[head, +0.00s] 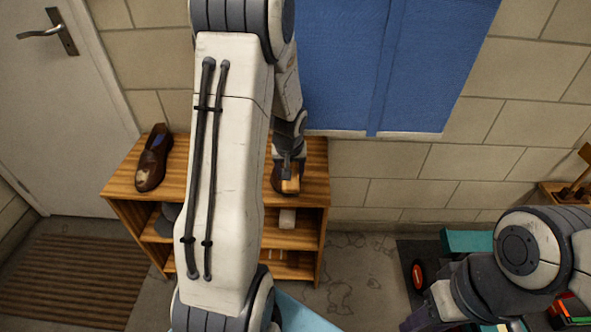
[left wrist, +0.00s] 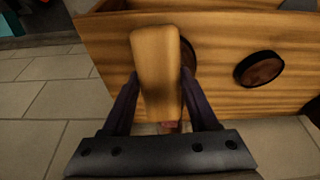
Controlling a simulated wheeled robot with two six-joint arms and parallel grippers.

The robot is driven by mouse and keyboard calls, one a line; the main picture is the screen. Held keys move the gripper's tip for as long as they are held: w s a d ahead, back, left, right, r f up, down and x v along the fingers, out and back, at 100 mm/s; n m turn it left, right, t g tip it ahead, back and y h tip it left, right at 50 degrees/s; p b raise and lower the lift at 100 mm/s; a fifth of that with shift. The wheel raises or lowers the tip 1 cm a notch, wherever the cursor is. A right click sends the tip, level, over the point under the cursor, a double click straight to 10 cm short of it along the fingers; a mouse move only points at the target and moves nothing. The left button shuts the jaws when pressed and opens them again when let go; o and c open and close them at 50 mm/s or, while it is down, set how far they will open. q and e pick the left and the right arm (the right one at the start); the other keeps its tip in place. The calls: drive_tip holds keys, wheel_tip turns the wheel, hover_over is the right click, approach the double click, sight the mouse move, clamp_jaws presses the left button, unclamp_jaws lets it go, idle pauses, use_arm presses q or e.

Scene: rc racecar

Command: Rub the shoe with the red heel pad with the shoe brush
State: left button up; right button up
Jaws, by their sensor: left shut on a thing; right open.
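My left gripper (head: 289,172) is shut on the shoe brush (head: 291,186), a pale wooden block, over the right part of the shelf top. The brush fills the middle of the left wrist view (left wrist: 156,70), between my fingers. A dark brown shoe (head: 279,179) is mostly hidden under the brush; I cannot tell whether they touch. No red heel pad can be made out in it. Another brown shoe (head: 151,160) with blue inside and a pale patch stands at the shelf's left end. My right gripper (head: 462,326) is open at the lower right, partly cut off.
The wooden shelf (head: 118,186) stands against a block wall, with dark and pale items on its lower levels. My left arm hides its middle. A doormat (head: 75,280) lies by the door at left. A teal object (head: 468,241) is on the floor at right.

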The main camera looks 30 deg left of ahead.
use_arm(q)
drive_tip(key=shift+s+a+f, duration=0.2)
drive_tip(key=shift+s+a, duration=0.3)
drive_tip(key=shift+a, duration=0.05)
drive_tip(key=shift+s+a+r+p, duration=0.2)
drive_tip(key=shift+s+a+p, duration=0.5)
drive_tip(key=shift+p, duration=0.4)
drive_tip(key=shift+s+a+f+p, duration=0.15)
drive_tip(key=shift+a+p, duration=0.2)
drive_tip(key=shift+a, duration=0.25)
drive_tip(key=p+v, duration=0.4)
drive_tip(key=v, duration=0.2)
